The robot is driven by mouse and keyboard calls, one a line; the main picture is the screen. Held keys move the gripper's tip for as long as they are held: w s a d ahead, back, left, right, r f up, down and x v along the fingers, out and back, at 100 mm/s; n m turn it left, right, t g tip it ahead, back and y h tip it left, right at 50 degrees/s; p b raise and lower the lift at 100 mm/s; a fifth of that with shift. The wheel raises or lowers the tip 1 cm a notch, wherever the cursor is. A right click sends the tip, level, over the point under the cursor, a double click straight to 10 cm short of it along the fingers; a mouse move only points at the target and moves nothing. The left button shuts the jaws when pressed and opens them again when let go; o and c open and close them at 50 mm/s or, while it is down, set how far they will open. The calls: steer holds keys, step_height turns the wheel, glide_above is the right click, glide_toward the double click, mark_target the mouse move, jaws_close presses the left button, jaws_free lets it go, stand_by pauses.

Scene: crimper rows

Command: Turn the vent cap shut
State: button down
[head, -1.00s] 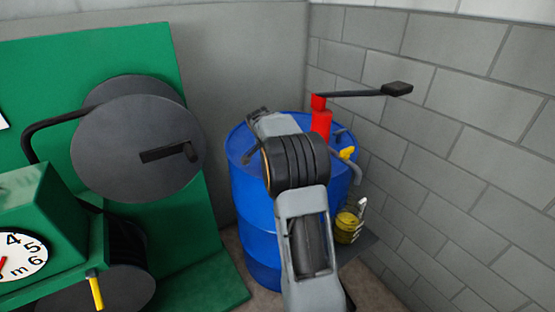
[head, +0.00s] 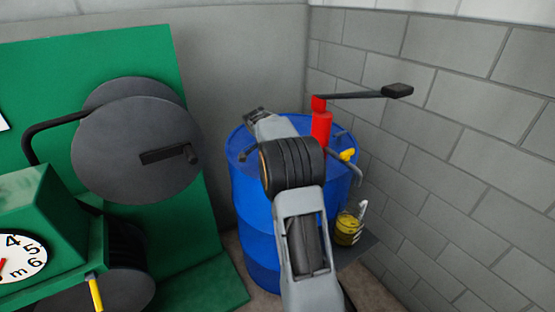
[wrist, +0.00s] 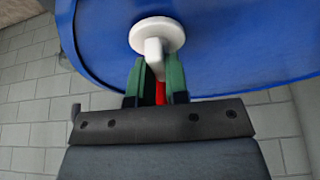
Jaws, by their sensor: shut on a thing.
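The white vent cap (wrist: 157,33) is a round disc with a raised grip bar, set on the top of the blue drum (wrist: 220,45). In the wrist view my gripper (wrist: 156,72) has its two green fingers on either side of the bar and is shut on it. In the head view the drum (head: 256,225) stands upright in the corner. My arm reaches over it there and hides the cap and my fingertips. I cannot tell how far the cap is turned.
A red hand pump (head: 321,126) with a long black crank handle (head: 397,90) rises from the drum's right side. A yellow-tipped spout (head: 347,155) and a jar of yellow liquid (head: 348,228) are beside it. A green machine (head: 200,240) with grey discs stands left. A block wall (head: 470,150) closes the right.

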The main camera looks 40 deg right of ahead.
steer(key=c, duration=1.1)
jaws_free()
steer(key=p+v, duration=0.1)
steer(key=v, duration=1.3)
steer(key=shift+d, duration=0.1)
steer(key=shift+f, duration=0.1)
steer(key=s+a+f+n+t+y+p, duration=0.1)
steer(key=s+a+f+n+y+p, duration=0.1)
steer(key=s+a+f+n, duration=0.65)
steer(key=s+a+r+n+t+y+p, duration=0.1)
steer(key=s+a+r+n+p, duration=0.1)
steer(key=s+a+n, duration=0.1)
steer(key=s+a+r+n+t+p, duration=0.1)
steer(key=s+a+r+n+p, duration=0.1)
steer(key=s, duration=0.5)
steer(key=s+a+r+n+t+y+p, duration=0.1)
steer(key=s+a+r+n+p, duration=0.1)
steer(key=s+a+n, duration=0.3)
steer(key=shift+s+a+r+y, duration=0.15)
steer(key=shift+s+a+r, duration=0.15)
steer(key=shift+a, duration=0.2)
steer(key=shift+s+a+r+y, duration=0.2)
steer(key=shift+a+r, duration=0.15)
steer(key=shift+a, duration=0.15)
